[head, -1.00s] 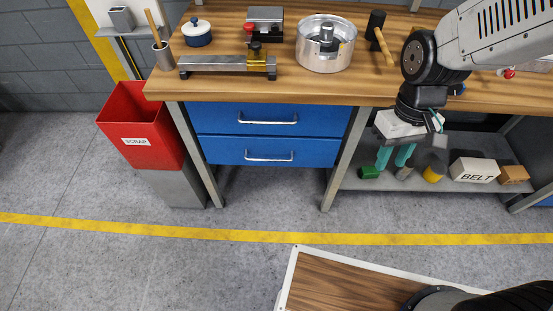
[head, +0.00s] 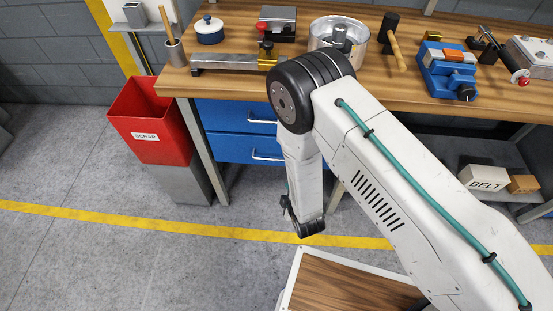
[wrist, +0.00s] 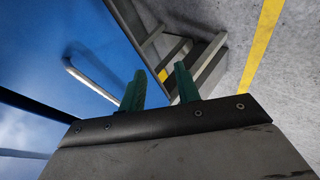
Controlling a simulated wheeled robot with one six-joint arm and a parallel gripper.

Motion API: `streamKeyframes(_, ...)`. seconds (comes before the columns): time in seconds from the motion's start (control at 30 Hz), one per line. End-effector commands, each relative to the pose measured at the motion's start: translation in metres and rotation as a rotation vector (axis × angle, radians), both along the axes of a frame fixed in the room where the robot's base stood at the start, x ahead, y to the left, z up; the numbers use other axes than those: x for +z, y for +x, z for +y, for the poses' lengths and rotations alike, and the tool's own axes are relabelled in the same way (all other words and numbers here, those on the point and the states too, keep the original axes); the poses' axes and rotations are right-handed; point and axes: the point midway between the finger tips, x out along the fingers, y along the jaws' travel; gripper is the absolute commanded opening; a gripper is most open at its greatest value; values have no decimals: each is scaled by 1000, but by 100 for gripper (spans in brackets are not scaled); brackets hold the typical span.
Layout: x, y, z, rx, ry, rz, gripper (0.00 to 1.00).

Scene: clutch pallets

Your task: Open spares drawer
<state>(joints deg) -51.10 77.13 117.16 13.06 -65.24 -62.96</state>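Two blue drawers sit under the workbench, an upper one (head: 222,113) and a lower one (head: 228,149), each with a silver bar handle; the upper handle (head: 262,121) and lower handle (head: 267,157) show beside my arm. Both fronts look shut, and I see no label telling which is for spares. My arm covers their right part.
A red scrap bin (head: 150,120) stands left of the bench. The wooden benchtop (head: 400,87) carries a pot, a mallet, a blue vise and other tools. A belt box (head: 484,178) is on the lower shelf.

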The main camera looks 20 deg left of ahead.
Motion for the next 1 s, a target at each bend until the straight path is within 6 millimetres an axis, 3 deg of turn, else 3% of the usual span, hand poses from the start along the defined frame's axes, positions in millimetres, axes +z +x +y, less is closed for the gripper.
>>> streamKeyframes(0.2, 45, 24, 22, 114, 56, -416, 33)
streamKeyframes(0.37, 66, 31, 28, 140, 53, -550, 33)
streamKeyframes(0.8, 57, 81, 65, 146, 48, -565, 33)
streamKeyframes(1.0, 54, 91, 72, 145, 47, -563, 33)
